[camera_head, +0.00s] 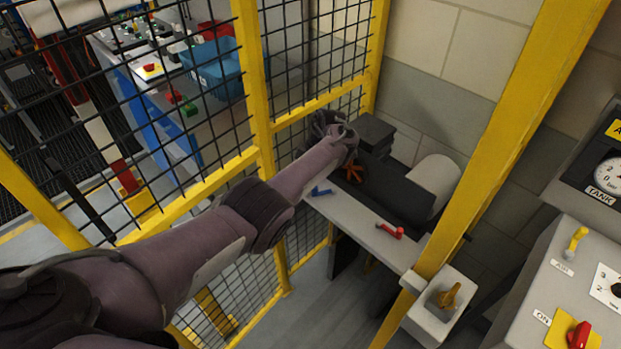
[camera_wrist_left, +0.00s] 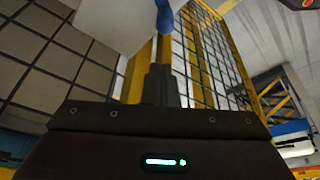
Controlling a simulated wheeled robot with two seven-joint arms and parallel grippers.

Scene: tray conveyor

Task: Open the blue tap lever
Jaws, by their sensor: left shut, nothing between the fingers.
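The blue tap lever (camera_head: 320,191) shows in the head view at the near left edge of the pale bench, just below my left forearm. In the left wrist view a blue lever end (camera_wrist_left: 163,17) hangs at the top, just beyond my fingertips with a small gap in the picture. My left gripper (camera_wrist_left: 160,70) has its two dark fingers together, with nothing between them. In the head view my left arm reaches over the bench; its fingers cannot be made out there. My right gripper is in neither view.
A red lever (camera_head: 390,230) sits farther right on the pale bench (camera_head: 365,237). An orange-red handwheel (camera_head: 353,173) stands by dark machinery. A yellow mesh fence (camera_head: 262,130) runs close beside my left arm. A yellow post (camera_head: 490,150) and control panel are at right.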

